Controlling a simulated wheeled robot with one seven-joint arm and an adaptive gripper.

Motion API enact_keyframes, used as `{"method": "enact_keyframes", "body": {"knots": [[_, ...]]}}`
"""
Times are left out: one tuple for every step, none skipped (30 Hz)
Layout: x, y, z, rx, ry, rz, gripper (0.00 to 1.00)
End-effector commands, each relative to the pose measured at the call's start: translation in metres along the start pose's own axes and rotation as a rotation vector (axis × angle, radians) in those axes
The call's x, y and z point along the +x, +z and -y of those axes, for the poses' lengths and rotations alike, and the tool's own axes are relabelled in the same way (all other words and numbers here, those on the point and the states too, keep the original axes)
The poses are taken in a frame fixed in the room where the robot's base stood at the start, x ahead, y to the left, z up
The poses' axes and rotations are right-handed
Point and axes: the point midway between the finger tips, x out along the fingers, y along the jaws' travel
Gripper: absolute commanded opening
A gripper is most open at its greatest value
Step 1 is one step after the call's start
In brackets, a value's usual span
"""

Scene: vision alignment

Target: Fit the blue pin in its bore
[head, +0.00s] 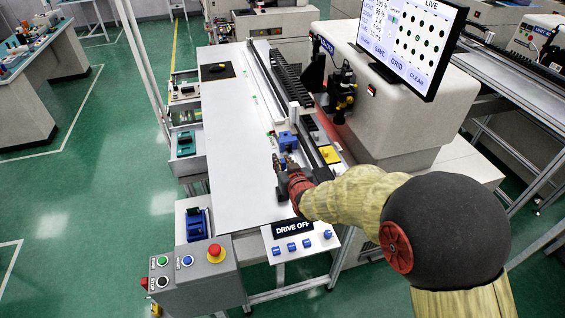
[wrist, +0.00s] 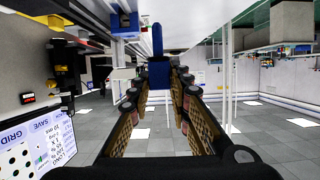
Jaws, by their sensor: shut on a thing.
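The blue pin (wrist: 157,74) shows in the wrist view between my fingertips, with a narrow end pointing away from my gripper and a wider body nearer the fingers. My gripper (wrist: 157,88) is shut on it. In the head view my gripper (head: 285,163) is at the right side of the white bench, just in front of a small blue block (head: 287,141). The pin is too small to make out clearly there. I cannot make out the bore in either view, nor tell whether the pin touches anything.
The white bench top (head: 225,130) is largely clear to the left. A dark rail (head: 268,85) and a beige machine with a monitor (head: 412,40) stand on the right. A yellow plate (head: 329,154) lies beside my gripper. A control box (head: 207,274) is at the front.

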Motion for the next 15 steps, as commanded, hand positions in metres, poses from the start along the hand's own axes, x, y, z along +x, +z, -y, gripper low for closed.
{"method": "enact_keyframes", "body": {"knots": [[0.0,0.001,0.0,0.001,0.0,-0.001,0.0],[0.0,0.001,0.0,0.001,0.0,-0.001,0.0],[0.001,0.001,0.0,0.002,-0.001,-0.001,0.0],[0.001,0.001,0.0,0.003,-0.001,-0.001,0.0],[0.001,0.002,0.0,0.004,-0.002,-0.001,0.0],[0.002,0.005,0.0,0.004,-0.002,0.001,0.0],[0.002,0.007,0.0,0.004,-0.002,0.001,0.0],[0.003,0.01,0.0,0.004,-0.002,0.001,0.0],[0.004,0.013,0.0,0.004,-0.002,0.001,0.0],[0.005,0.015,0.0,0.004,-0.002,0.001,0.0],[0.006,0.018,-0.001,0.004,-0.002,0.0,0.0],[0.007,0.021,-0.001,0.004,-0.002,0.0,0.0],[0.008,0.024,-0.001,0.004,-0.002,0.0,0.0],[0.009,0.026,-0.001,0.004,-0.002,0.0,0.0],[0.011,0.03,-0.001,0.004,-0.002,0.0,0.0]]}}
